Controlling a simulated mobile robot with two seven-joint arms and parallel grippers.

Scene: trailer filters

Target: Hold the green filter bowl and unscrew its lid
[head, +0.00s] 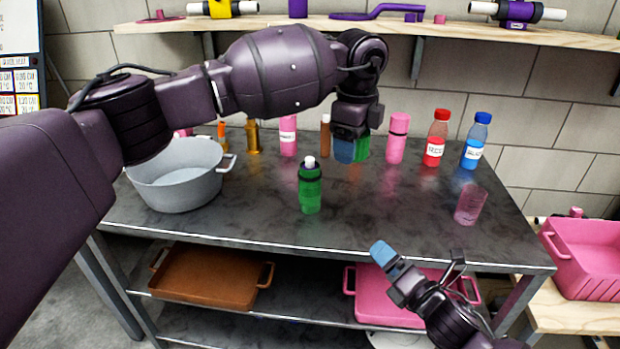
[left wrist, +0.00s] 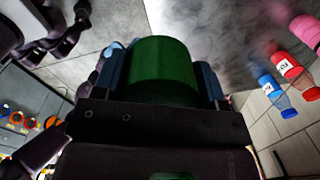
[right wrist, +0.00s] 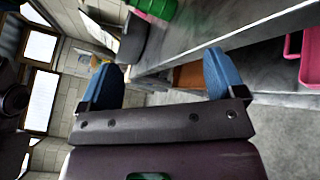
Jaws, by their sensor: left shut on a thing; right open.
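A green cylinder (head: 363,148), seemingly the green filter bowl, is between the blue fingers of my left gripper (head: 352,152) over the back middle of the dark table. It fills the space between the fingers in the left wrist view (left wrist: 160,65). My left gripper is shut on it. Most of it is hidden by the gripper, and I cannot make out its lid. My right gripper (head: 420,262) is open and empty at the table's front edge, right of centre. The right wrist view shows its two blue fingers well apart with nothing between them (right wrist: 163,92).
A green bottle (head: 310,190) with a pale cap stands mid-table. A grey pot (head: 178,180) is at left. Pink, red (head: 436,138) and blue (head: 476,142) bottles stand along the back. A translucent pink cup (head: 470,205) is at right. The table front is mostly clear.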

